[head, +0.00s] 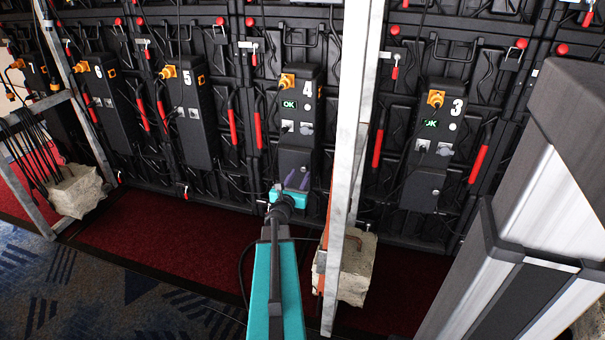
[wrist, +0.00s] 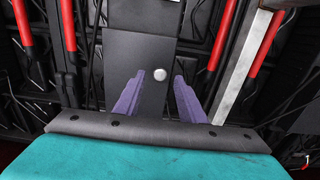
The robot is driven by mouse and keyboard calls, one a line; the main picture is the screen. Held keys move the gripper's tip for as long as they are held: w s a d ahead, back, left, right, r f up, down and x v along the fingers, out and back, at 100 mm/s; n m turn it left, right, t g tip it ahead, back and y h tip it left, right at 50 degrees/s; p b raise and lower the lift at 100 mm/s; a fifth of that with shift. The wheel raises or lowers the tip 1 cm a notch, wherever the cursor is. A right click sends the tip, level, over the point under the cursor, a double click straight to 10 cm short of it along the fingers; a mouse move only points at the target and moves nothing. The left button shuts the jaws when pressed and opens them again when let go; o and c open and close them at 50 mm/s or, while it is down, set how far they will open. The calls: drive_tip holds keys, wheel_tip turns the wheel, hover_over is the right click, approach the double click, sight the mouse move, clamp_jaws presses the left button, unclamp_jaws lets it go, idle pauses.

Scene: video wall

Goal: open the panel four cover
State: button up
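Panel four (head: 305,110) is a tall black box marked with a white 4, with a green OK display and an orange connector at its top. Its dark grey lower cover (head: 294,160) is partly hidden behind my gripper. In the wrist view the cover (wrist: 135,50) is a flat plate with a round silver knob (wrist: 160,74). I cannot tell whether it stands slightly ajar. My gripper (head: 297,178) is in front of the cover's lower part. In the wrist view its two purple fingers (wrist: 159,77) are apart, one on each side of the knob, with no visible grip on it.
A metal upright (head: 347,150) stands close to the right of panel four, with a stone block (head: 352,265) at its foot. Panel three (head: 435,140) and panel five (head: 188,115) flank it. Red handles (head: 258,130) and loose cables hang nearby.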

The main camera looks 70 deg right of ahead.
sight(303, 170)
drive_tip(key=shift+w+d+b, duration=0.15)
drive_tip(key=shift+d+b, duration=0.15)
drive_tip(key=shift+d, duration=1.6)
clamp_jaws()
